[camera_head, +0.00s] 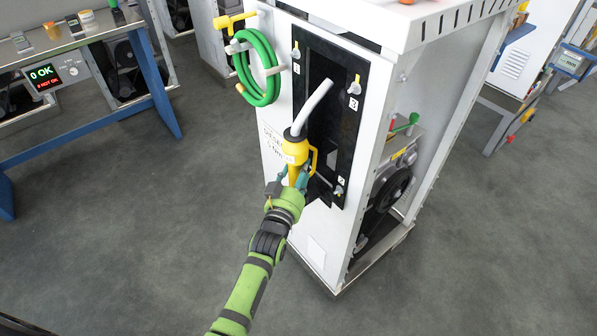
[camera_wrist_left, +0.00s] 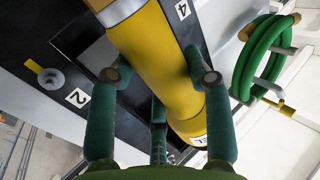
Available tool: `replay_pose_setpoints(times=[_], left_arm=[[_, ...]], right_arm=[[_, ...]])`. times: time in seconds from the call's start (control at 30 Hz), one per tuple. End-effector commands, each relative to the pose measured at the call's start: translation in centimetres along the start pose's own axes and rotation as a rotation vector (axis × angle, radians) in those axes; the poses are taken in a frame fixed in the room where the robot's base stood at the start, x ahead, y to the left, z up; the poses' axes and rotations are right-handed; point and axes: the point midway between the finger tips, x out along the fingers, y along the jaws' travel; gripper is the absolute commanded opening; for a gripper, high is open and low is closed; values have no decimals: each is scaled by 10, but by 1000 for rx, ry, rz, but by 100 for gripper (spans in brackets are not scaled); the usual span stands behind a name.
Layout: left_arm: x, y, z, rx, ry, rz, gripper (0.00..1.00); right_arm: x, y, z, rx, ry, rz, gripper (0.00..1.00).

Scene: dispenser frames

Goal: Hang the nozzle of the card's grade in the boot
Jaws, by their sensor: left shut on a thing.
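My left gripper (camera_head: 289,181) is shut on a yellow nozzle (camera_head: 294,153) with a black collar and a pale curved spout (camera_head: 313,107). The nozzle is roughly upright, its spout rising in front of the dark recess of the black boot panel (camera_head: 312,52). I cannot tell whether the spout touches or enters the recess. In the left wrist view, the gripper's green fingers (camera_wrist_left: 160,80) lie on both sides of the yellow body (camera_wrist_left: 155,60). A white label (camera_wrist_left: 198,140) on it is partly hidden. The cabinet front carries writing (camera_head: 272,145), apparently "DIESEL". My right gripper is not in view.
A coiled green hose (camera_head: 262,70) hangs on the white cabinet, left of the panel. A table (camera_head: 85,28) with a display reading OK stands at the left. The floor in front is clear.

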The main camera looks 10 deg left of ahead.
Motion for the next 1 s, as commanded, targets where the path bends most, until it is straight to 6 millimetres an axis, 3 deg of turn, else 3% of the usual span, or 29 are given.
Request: replay_pose_setpoints(times=[1.0], left_arm=[[1,0,18,0,13,0,0]], right_arm=[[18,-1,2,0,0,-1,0]])
